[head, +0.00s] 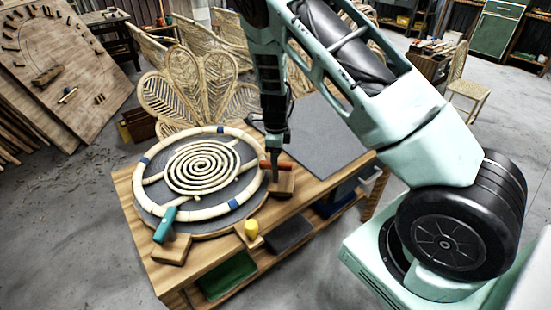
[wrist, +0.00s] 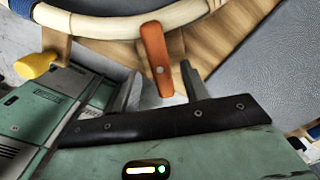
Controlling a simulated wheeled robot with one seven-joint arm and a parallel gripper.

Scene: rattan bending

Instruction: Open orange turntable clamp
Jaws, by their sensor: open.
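The orange clamp (head: 276,165) is a short bar on a wooden block (head: 284,185) at the right edge of the round turntable (head: 150,213). In the wrist view the orange clamp (wrist: 155,58) reaches from the rattan ring (wrist: 115,24) down between my fingers. My gripper (head: 275,178) is at this clamp, pointing down. In the wrist view my gripper (wrist: 160,84) is open, with one finger on each side of the orange bar. I cannot tell whether either finger touches it. The ring and a rattan spiral (head: 202,166) lie on the turntable.
A teal clamp (head: 166,224) and a yellow clamp (head: 251,228) sit on blocks along the turntable's near edge. A grey mat (head: 318,140) covers the bench's right side. Woven chair backs (head: 205,85) stand behind the bench. Shelves below hold a green tray (head: 228,276).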

